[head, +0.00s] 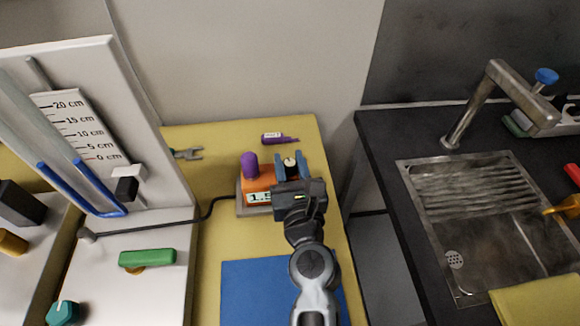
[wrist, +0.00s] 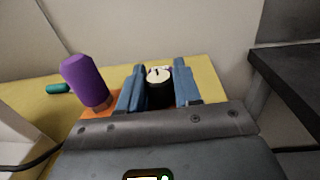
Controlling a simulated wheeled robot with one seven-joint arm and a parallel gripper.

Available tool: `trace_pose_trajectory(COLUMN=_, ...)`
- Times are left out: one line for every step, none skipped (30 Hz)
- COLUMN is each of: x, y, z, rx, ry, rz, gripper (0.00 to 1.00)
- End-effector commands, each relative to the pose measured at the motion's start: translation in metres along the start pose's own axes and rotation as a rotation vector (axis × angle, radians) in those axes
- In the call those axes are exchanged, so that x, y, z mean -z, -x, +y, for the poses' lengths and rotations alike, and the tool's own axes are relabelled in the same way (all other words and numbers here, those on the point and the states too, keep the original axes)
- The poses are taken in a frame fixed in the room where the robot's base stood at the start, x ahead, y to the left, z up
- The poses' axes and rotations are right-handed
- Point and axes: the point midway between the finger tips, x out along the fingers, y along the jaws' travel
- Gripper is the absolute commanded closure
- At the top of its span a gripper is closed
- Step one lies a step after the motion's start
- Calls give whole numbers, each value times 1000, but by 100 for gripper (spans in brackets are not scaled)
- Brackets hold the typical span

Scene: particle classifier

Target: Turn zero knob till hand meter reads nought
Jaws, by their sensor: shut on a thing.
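The hand meter (head: 245,199) is an orange box on the yellow table. Its pale display shows "1." and a further digit that my gripper partly hides. A purple knob (head: 249,165) stands upright on its left side, and it also shows in the wrist view (wrist: 86,82). The zero knob (wrist: 159,77), black with a cream top bearing a dark mark, stands on the right side of the meter. My gripper (head: 291,166) is over the meter's right part, its two blue fingers shut on the zero knob from both sides. The fingers also show in the wrist view (wrist: 159,82).
A black cable runs from the meter to the white tube stand (head: 140,130). A blue mat (head: 250,290) lies in front. A dark sink counter (head: 400,140) stands right, across a gap.

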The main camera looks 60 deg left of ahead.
Motion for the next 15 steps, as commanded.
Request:
trace_pose_trajectory(x=4, y=0, z=-2, rx=-22, ry=1, rz=-2, gripper=97)
trace_pose_trajectory(x=4, y=0, z=-2, rx=-39, ry=1, rz=-2, gripper=97)
trace_pose_trajectory(x=4, y=0, z=-2, rx=-64, ry=0, rz=-3, gripper=97)
trace_pose_trajectory(x=4, y=0, z=-2, rx=-86, ry=0, rz=-3, gripper=97)
trace_pose_trajectory(x=4, y=0, z=-3, rx=-109, ry=1, rz=-4, gripper=97)
trace_pose_trajectory(x=4, y=0, z=-4, rx=-144, ry=1, rz=-5, gripper=97)
trace_pose_trajectory(x=4, y=0, z=-4, rx=-174, ry=1, rz=-6, gripper=97)
trace_pose_trajectory(x=4, y=0, z=-4, rx=-203, ry=2, rz=-5, gripper=97)
trace_pose_trajectory(x=3, y=0, z=-3, rx=-242, ry=1, rz=-6, gripper=97)
trace_pose_trajectory(x=3, y=-1, z=-3, rx=-270, ry=1, rz=-6, gripper=97)
trace_pose_trajectory(x=3, y=-1, z=-3, rx=-299, ry=1, rz=-5, gripper=97)
trace_pose_trajectory(x=3, y=-1, z=-3, rx=-337, ry=0, rz=-5, gripper=97)
trace_pose_trajectory(x=2, y=-1, z=-3, rx=-365, ry=2, rz=-6, gripper=97)
trace_pose_trajectory(x=2, y=-1, z=-3, rx=-394, ry=2, rz=-6, gripper=97)
trace_pose_trajectory(x=2, y=-1, z=-4, rx=-431, ry=0, rz=-6, gripper=97)
